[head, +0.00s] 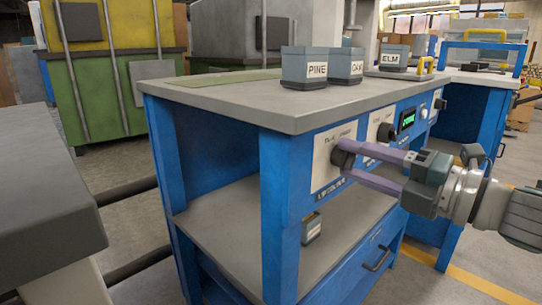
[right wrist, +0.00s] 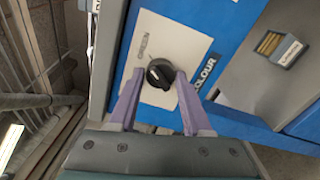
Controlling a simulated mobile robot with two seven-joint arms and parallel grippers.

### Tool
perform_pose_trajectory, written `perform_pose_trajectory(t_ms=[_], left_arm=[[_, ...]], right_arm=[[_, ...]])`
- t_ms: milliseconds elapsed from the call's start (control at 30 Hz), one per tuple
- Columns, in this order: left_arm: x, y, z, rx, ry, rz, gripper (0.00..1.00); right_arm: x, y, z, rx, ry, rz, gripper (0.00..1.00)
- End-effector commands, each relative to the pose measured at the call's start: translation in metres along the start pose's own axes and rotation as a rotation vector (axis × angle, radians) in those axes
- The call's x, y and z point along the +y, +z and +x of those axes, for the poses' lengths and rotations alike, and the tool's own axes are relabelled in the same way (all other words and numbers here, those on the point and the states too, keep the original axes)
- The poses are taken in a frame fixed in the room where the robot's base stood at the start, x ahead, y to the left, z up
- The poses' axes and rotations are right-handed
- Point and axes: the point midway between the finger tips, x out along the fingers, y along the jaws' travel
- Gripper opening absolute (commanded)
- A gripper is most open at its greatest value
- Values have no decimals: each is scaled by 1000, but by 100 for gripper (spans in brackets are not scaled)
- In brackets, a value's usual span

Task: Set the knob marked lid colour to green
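The lid colour knob (right wrist: 160,74) is a round black knob on a white plate (right wrist: 190,45) on the blue bench front. In the right wrist view, "GREEN" is printed above and left of it, and "COLOUR" shows on a dark label to the right. A pale mark shows on the knob's left part; its exact setting is hard to read. My right gripper (right wrist: 160,76) has its purple fingers on either side of the knob, apart, with a small gap visible at the left. In the head view my right gripper (head: 345,158) reaches the near panel and partly covers the knob. My left gripper is not in view.
Containers marked PINE (head: 307,69), OAK (head: 346,66) and ELM (head: 394,58) stand on the grey bench top (head: 235,100). Another dark knob (head: 385,132) and a green display (head: 407,120) are further along the front. A small container (head: 312,229) sits on the lower shelf.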

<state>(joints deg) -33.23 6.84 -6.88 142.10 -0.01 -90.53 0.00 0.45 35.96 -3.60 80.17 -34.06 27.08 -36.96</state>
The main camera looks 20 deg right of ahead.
Motion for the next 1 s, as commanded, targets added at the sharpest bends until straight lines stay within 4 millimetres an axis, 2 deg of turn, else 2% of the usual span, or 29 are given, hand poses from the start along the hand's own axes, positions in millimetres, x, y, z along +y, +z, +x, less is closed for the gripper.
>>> perform_pose_trajectory(t_ms=[33, 200, 533, 667, 1000], left_arm=[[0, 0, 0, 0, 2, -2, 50], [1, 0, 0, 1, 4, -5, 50], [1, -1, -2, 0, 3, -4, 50], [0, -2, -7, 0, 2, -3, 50], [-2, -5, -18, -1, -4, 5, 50]], right_arm=[[0, 0, 0, 0, 0, 0, 56], [0, 0, 0, 0, 0, -2, 74], [0, 0, -6, 1, -3, 0, 74], [0, 0, -25, 0, -5, -1, 74], [0, 0, -86, 0, -3, 0, 74]])
